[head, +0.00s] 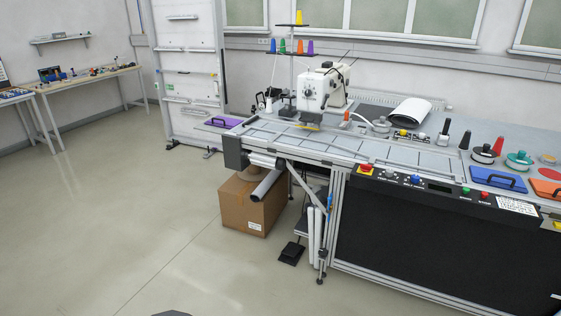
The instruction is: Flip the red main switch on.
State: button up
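A red knob on a yellow base (365,169) sits at the left end of the black control panel (420,183) on the front of the sewing bench. It looks like the red main switch, but it is too small here to read its position or any label. A smaller red button (484,194) is further right on the same panel, beside a green button (465,191). My gripper is not in view.
A white sewing machine (318,90) stands on the bench, with thread cones on a stand. A cardboard box (250,205) and a black pedal (292,252) are on the floor under the bench's left end. The floor at left and front is clear.

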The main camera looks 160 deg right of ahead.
aim_at(365, 167)
jog(key=u, duration=2.5)
jog(key=i, duration=0.1)
jog(key=u, duration=2.85)
